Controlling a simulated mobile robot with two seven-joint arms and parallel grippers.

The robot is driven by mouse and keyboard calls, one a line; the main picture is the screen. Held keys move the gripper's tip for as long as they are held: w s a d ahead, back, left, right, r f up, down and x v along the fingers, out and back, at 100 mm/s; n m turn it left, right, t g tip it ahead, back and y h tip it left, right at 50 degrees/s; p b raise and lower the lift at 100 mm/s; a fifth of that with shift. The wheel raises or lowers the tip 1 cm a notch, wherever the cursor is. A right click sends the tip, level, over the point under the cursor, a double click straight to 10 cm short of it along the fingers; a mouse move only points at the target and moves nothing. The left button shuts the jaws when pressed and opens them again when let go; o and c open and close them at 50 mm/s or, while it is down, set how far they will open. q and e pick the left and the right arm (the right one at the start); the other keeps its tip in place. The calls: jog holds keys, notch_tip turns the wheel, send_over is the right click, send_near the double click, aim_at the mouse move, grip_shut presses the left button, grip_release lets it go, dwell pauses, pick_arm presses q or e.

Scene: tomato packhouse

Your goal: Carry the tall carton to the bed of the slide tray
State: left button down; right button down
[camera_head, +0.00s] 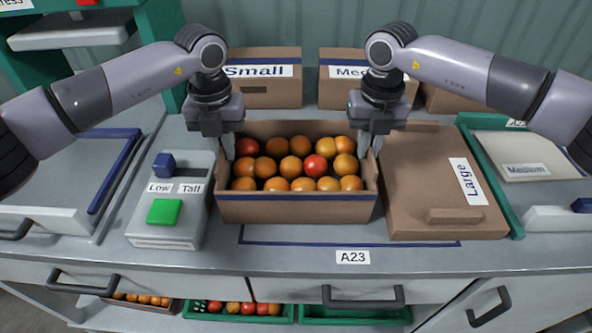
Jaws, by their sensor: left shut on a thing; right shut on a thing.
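An open brown carton (297,211) with a blue stripe, full of orange and red tomatoes, is at the middle of the counter. My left gripper (229,146) is shut on its left wall and my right gripper (371,146) on its right wall. The carton looks level; I cannot tell whether its bottom touches the counter. A grey flat tray with a blue edge bar (116,172) is at the left. A green-edged tray (492,184) is at the right, bearing a pale piece marked Medium. No label shows which is the slide tray.
A control box (166,239) with Low/Tall switch and green button stands just left of the carton. A brown Large lid or box (432,191) lies close at its right. Small (262,92) and Medium (340,88) cartons stand behind. A blue outline (350,243) marks the counter in front.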

pick_arm(q)
jog(key=shift+r, duration=0.2)
pick_arm(e)
jog(key=shift+d+r, duration=0.1)
jog(key=shift+r, duration=0.1)
